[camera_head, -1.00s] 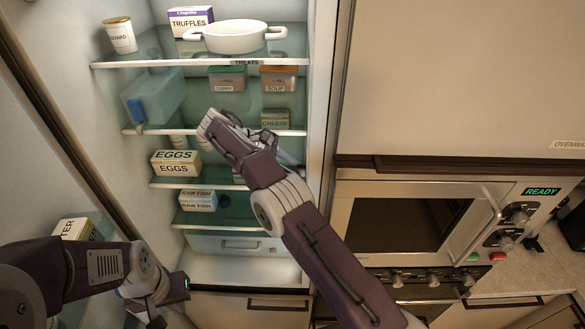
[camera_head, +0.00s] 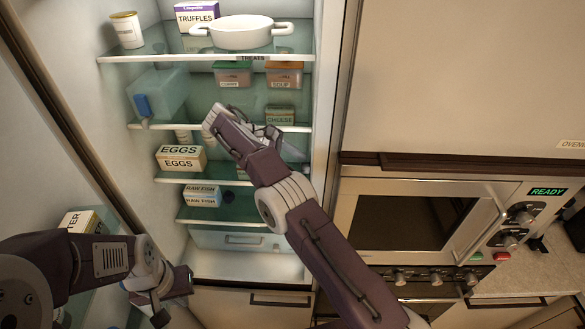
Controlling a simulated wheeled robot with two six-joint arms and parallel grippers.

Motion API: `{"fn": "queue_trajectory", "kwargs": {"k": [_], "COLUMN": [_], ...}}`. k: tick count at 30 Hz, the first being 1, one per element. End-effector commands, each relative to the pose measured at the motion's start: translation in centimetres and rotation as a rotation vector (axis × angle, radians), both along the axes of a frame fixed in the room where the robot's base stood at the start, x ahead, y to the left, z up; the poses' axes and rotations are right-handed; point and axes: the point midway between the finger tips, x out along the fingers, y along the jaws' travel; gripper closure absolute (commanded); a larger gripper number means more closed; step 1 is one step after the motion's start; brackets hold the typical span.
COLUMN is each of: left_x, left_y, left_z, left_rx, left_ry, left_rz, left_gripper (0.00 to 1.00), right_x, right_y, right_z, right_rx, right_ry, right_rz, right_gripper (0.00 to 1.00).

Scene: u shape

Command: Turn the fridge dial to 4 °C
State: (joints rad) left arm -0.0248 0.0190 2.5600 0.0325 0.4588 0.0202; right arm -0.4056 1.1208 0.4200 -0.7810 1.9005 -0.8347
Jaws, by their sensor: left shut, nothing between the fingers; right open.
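The fridge (camera_head: 305,100) stands open, with shelves of food inside. I cannot make out the dial or a 4 °C mark. A small dark round shape (camera_head: 228,197) shows beside the raw fish boxes, partly visible and too small to identify. My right gripper (camera_head: 272,134) is open inside the fridge, at the height of the middle shelf by the cheese box (camera_head: 280,115). My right arm hides part of the shelves behind it. My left gripper (camera_head: 170,300) is shut and empty, low at the front of the fridge, below the shelves.
A white pot (camera_head: 243,36), truffles box (camera_head: 196,14) and jar (camera_head: 127,30) stand on the top shelf. A water container (camera_head: 158,92), egg boxes (camera_head: 180,157) and raw fish boxes (camera_head: 201,196) are lower. The oven (camera_head: 410,222) is to the right.

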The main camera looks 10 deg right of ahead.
Motion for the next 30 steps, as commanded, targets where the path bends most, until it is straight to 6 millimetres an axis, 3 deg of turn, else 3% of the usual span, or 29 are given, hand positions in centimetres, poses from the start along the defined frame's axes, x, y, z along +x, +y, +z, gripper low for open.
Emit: {"fn": "queue_trajectory", "kwargs": {"k": [8, 17, 21, 30], "left_x": [0.0, 0.0, 0.0, 0.0], "left_y": [0.0, 0.0, 0.0, 0.0], "left_z": [0.0, -1.5, -5.4, -12.8], "left_rx": [0.0, 0.0, 0.0, 0.0], "left_ry": [0.0, 0.0, 0.0, 0.0], "left_rz": [0.0, 0.0, 0.0, 0.0], "left_gripper": [1.0, 1.0, 1.0, 1.0], "right_x": [-0.3, -0.6, -0.9, -1.1], "right_y": [0.1, 0.3, 0.4, 0.4], "right_z": [0.0, -0.7, -2.0, -2.6], "right_rx": [-0.024, -0.102, -0.162, -0.269], "right_ry": [-0.073, -0.341, -0.556, -0.918], "right_rz": [0.003, 0.007, 0.009, 0.006], "right_gripper": [0.49, 0.49, 0.49, 0.49]}}
